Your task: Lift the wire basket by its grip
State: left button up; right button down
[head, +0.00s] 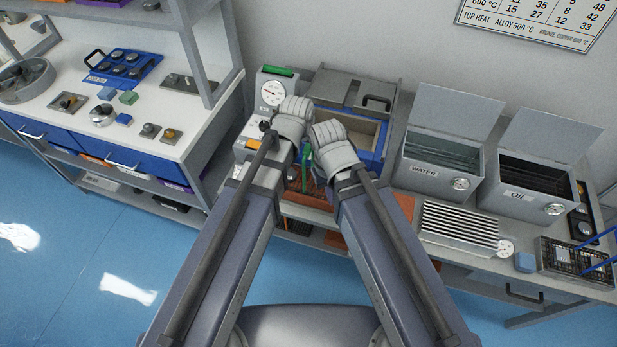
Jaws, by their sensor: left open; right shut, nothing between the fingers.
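The wire basket (575,262) is a dark mesh tray at the far right end of the bench, with pale blocks in it. Blue bars, which look like its grip, slant up from it and run out at the right edge of the view. My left gripper (293,118) and my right gripper (335,148) are close together near the middle of the bench, far to the left of the basket. The left is open and the right is shut and empty. Their fingertips are mostly hidden behind their ribbed grey bodies and the arms.
Open-lidded WATER (436,160) and OIL (527,185) tanks stand between my grippers and the basket. A gauge box (272,92) stands beside my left gripper.

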pick_arm(q)
jog(key=b+x, duration=0.3)
jog(key=x, duration=0.1)
jog(key=shift+w+a+f, duration=0.15)
jog(key=shift+f, duration=0.05)
jog(key=shift+r, duration=0.1)
grip_shut()
dwell(1.1)
